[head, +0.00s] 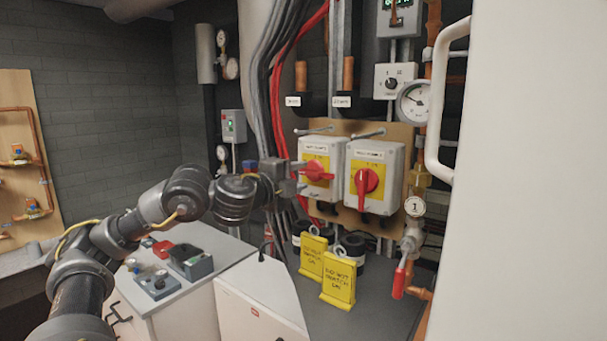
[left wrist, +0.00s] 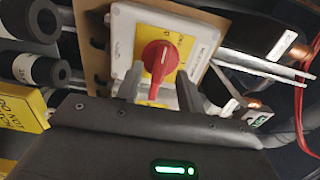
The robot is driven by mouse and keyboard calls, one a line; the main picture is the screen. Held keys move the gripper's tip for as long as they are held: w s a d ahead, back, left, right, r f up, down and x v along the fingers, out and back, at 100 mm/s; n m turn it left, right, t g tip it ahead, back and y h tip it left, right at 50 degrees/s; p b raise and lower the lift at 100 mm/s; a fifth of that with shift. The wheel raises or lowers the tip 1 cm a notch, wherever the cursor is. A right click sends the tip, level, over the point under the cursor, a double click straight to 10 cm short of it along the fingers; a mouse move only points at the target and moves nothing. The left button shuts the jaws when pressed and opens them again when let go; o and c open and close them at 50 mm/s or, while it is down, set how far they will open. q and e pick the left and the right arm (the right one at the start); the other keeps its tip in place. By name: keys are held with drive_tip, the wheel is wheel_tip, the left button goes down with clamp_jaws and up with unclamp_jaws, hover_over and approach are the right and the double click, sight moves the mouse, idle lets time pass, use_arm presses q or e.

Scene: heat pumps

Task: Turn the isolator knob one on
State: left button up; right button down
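Two pale isolator boxes with yellow plates and red knobs are side by side on a tan backboard. The left isolator's red knob (head: 317,171) lies roughly horizontal; the right isolator's red knob (head: 366,181) points roughly upright. My left gripper (head: 298,177) is at the left isolator box (head: 339,152), beside its knob. In the left wrist view one red knob (left wrist: 160,57) shows just beyond my open fingers, roughly centred between them. The fingers show no hold on it. Whether a fingertip touches it I cannot tell. My right gripper is not in view.
Thin metal rods stick out above the boxes. A pressure gauge (head: 413,103), copper pipes and a red-handled valve (head: 399,282) are to the right. A white door panel (head: 535,170) fills the right side.

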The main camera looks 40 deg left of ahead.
use_arm(q)
drive_tip(key=shift+w+a, duration=0.1)
drive_tip(key=shift+w, duration=1)
drive_tip(key=shift+s, duration=0.1)
drive_tip(key=shift+c, duration=0.9)
clamp_jaws()
